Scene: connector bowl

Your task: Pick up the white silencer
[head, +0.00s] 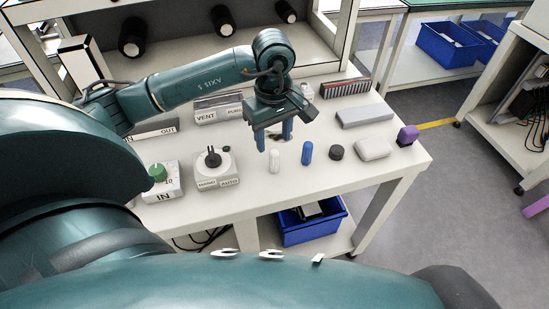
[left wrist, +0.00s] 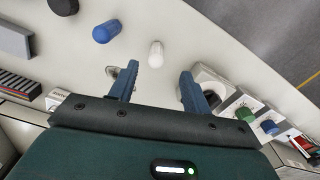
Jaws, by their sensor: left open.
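The white silencer (head: 275,161) is a small white cylinder with a rounded top, upright on the white table beside a blue one. My left gripper (head: 273,142) is open and empty, just behind and above the silencer in the head view. In the left wrist view the white silencer (left wrist: 156,54) lies ahead of the gap between the two blue fingers (left wrist: 158,88), closer to the left finger. The fingers do not appear to touch it. My right gripper is not in view.
A blue silencer (head: 307,153), a dark round cap (head: 336,153) and a white rounded block (head: 373,149) stand to the right. A white base with a black knob (head: 213,160) stands to the left. The table's front edge (head: 290,200) is close.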

